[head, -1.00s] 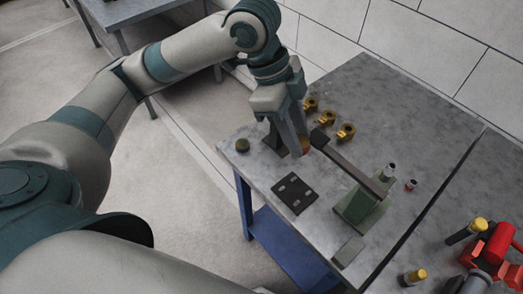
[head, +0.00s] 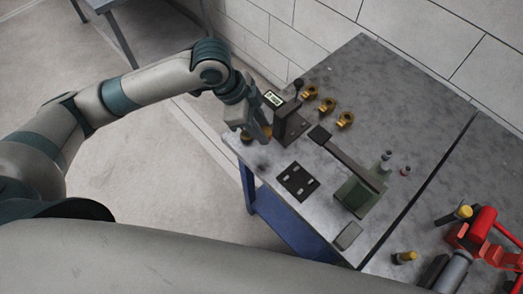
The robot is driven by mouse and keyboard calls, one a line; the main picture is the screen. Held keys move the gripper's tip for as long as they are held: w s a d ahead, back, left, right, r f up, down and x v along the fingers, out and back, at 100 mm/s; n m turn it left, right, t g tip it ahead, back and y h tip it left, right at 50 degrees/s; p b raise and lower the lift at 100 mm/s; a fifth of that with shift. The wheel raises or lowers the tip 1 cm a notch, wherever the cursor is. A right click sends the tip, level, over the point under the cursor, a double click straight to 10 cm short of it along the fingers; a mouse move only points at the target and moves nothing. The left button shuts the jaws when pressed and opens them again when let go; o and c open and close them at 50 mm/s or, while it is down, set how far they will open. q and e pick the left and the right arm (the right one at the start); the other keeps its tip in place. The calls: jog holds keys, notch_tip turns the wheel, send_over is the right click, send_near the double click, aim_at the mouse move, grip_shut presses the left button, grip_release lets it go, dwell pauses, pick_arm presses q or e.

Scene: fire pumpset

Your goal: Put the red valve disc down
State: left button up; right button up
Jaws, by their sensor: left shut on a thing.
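My left gripper (head: 256,134) is at the left corner of the grey table (head: 415,100), fingers pointing down. It is shut on a small orange-brown disc (head: 266,131), which I take to be the red valve disc; the fingers hide most of it. A dark soft patch shows on the table just below, and I cannot tell whether the disc touches the top. A round brass-coloured piece (head: 245,137) shows just left of the fingers, partly hidden by them. My right gripper is not in view.
A dark upright block with a small display (head: 273,99) stands close right of the gripper. Several brass fittings (head: 327,104) lie behind it. A black slotted plate (head: 298,182) and a green long-armed fixture (head: 357,192) are nearer. Red pump parts (head: 484,230) are at right.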

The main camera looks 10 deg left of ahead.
pick_arm(q)
jog(key=shift+f, duration=0.35)
notch_tip(320, 180, down, 5)
jog(key=shift+r+p, duration=0.2)
jog(key=shift+p, duration=0.7)
jog(key=shift+f, duration=0.45)
jog(key=shift+f+p, duration=0.3)
jog(key=shift+f, duration=0.3)
notch_tip(320, 180, down, 2)
jog(key=shift+f+p, duration=0.2)
jog(key=shift+p, duration=0.15)
jog(key=shift+f, duration=0.1)
jog(key=shift+f, duration=0.15)
